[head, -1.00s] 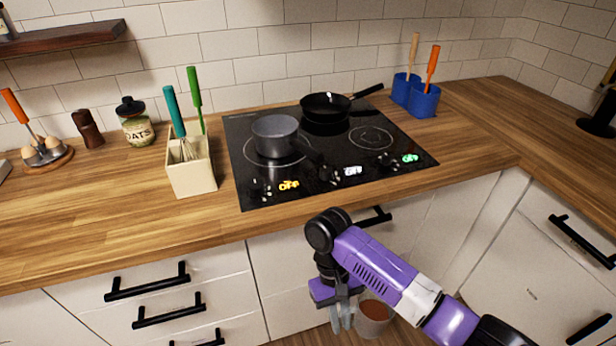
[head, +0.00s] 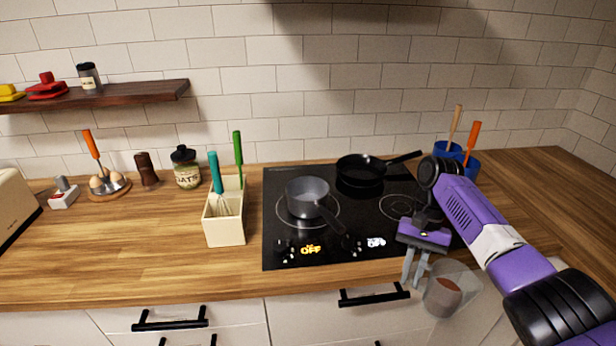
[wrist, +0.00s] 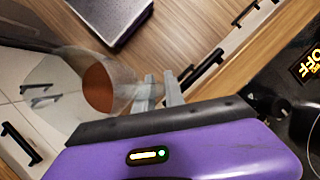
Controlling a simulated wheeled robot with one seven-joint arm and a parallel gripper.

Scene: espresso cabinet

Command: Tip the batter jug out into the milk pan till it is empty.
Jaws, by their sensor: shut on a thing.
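The milk pan (head: 305,198) is a small grey saucepan on the front left burner of the black hob, its handle pointing toward the front right. The batter jug (head: 456,290) is a clear vessel with brown batter (head: 447,286) inside. My gripper (head: 413,280) is shut on the jug at its left side and holds it in front of the counter edge, right of and nearer than the pan. The wrist view also shows the jug (wrist: 121,72), the batter (wrist: 98,88) and my gripper fingers (wrist: 160,92). The jug's exact tilt is hard to tell.
A black frying pan (head: 361,170) sits on a back burner. A cream utensil box (head: 224,220) stands left of the hob (head: 283,250). Blue utensil pots (head: 467,167) stand behind my arm. The counter at left front (head: 110,265) is clear.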

